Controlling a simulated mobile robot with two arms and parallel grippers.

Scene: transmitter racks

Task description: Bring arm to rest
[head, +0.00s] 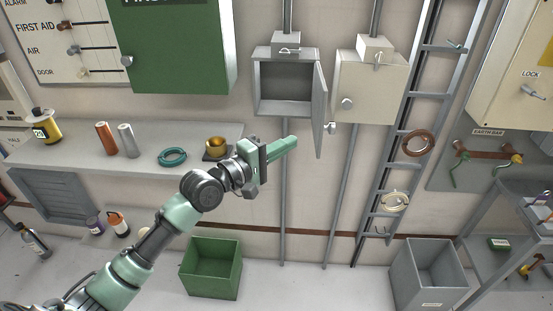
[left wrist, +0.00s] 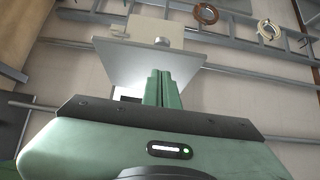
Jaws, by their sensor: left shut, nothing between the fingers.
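My left gripper (head: 283,147) reaches in from the left, its green fingers shut with nothing between them. The fingers point right, in front of and below the open grey wall box (head: 287,82). The box's door (head: 320,105) stands swung open to the right, and the box looks empty inside. In the left wrist view the shut fingers (left wrist: 162,88) stand before a pale panel that looks like the door (left wrist: 145,62); whether they touch it I cannot tell. My right gripper is in neither view.
A closed beige box (head: 370,85) and a ladder (head: 410,125) with hanging rings are to the right. A green bin (head: 211,268) and grey bin (head: 430,275) stand on the floor.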

